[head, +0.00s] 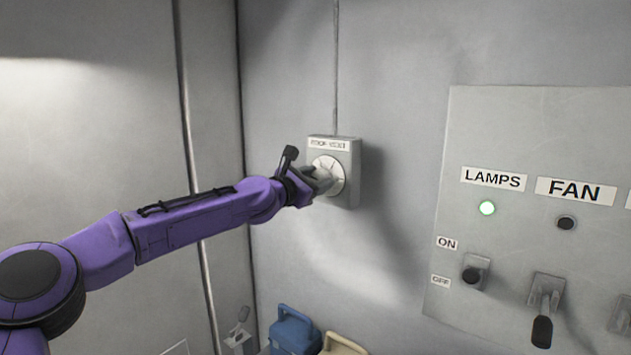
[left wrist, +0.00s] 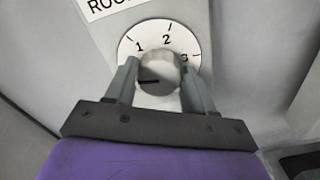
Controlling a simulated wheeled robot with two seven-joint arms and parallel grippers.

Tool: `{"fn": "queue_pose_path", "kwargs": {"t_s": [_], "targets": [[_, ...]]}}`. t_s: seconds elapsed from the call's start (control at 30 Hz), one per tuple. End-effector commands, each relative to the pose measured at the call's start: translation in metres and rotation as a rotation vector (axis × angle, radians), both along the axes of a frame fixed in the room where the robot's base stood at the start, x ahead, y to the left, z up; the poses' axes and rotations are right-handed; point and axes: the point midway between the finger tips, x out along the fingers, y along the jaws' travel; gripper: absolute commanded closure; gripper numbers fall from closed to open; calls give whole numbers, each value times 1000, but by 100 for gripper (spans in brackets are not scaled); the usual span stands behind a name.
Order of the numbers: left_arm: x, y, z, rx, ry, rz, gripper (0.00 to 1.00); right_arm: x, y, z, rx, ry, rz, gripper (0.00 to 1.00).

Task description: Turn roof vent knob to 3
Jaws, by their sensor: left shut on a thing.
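The roof vent box (head: 352,145) is a small grey box on the wall with a label on top and a round white dial (head: 333,163). In the left wrist view the dial (left wrist: 183,38) shows 1, 2 and 3 around a round grey knob (left wrist: 160,70). A dark line on the knob points left, below the 1, toward my left finger; any mark there is hidden. My left gripper (head: 322,181) is at the dial, and its two fingers (left wrist: 160,88) are shut on the knob, one on each side.
A blue container (head: 295,330) and a cream one (head: 342,345) stand at the bottom. The wall around the box is clear.

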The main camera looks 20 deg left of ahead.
Motion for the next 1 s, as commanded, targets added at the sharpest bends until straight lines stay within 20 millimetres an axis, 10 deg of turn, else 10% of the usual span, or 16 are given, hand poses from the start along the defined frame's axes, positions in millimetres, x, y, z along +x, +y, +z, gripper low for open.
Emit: {"fn": "queue_pose_path", "kwargs": {"t_s": [1.0], "targets": [[-1, -3, -7, 904, -327, -2, 77, 0, 0, -28, 0, 0, 0, 57]]}}
